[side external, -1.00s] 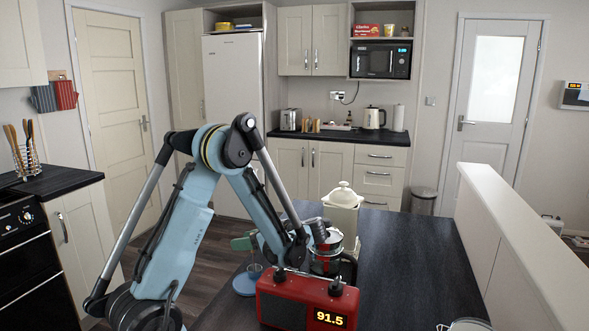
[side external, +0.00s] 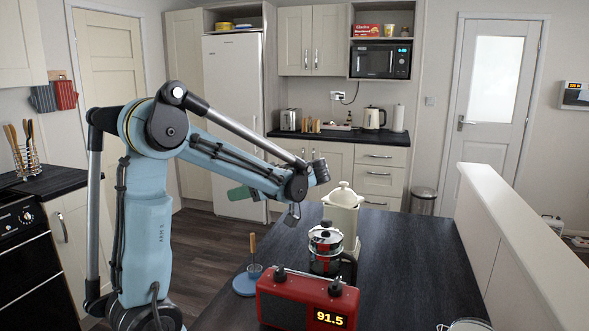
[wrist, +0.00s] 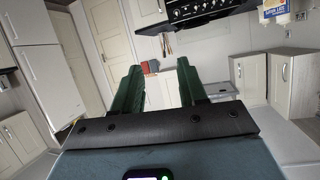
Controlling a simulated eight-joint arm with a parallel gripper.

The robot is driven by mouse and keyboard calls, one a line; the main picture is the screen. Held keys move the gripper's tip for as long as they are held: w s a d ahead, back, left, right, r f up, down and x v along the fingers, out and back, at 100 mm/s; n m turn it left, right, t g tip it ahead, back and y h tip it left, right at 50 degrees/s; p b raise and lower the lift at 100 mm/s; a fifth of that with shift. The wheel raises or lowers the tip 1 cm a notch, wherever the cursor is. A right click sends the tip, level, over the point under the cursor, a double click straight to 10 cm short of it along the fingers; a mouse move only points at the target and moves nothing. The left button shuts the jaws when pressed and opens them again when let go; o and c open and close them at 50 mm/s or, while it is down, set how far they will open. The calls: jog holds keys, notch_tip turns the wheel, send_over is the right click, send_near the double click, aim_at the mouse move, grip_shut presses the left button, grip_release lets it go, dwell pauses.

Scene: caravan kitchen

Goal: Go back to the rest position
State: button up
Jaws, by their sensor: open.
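My gripper (wrist: 160,82) shows in the wrist view as two dark green fingers spread well apart with nothing between them. In the side external view its green end (side external: 241,193) is raised in the air, left of the white canister and above the dark table (side external: 410,260), touching nothing. The far finger cannot be made out separately there. My arm is folded up and back, with its elbow high on the left.
A white half-wall (side external: 520,235) borders the right.

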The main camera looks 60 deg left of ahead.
notch_tip(320, 180, up, 12)
jog(key=w+d+f+m+t+y, duration=0.2)
jog(key=w+d+f+m+t, duration=0.2)
jog(key=m+t, duration=0.5)
jog(key=shift+w+d+f+m+t, duration=0.4)
jog(key=shift+w+d+t, duration=0.6)
jog(key=shift+w+d, duration=0.55)
jog(key=shift+w+a, duration=0.1)
jog(key=shift+a, duration=0.05)
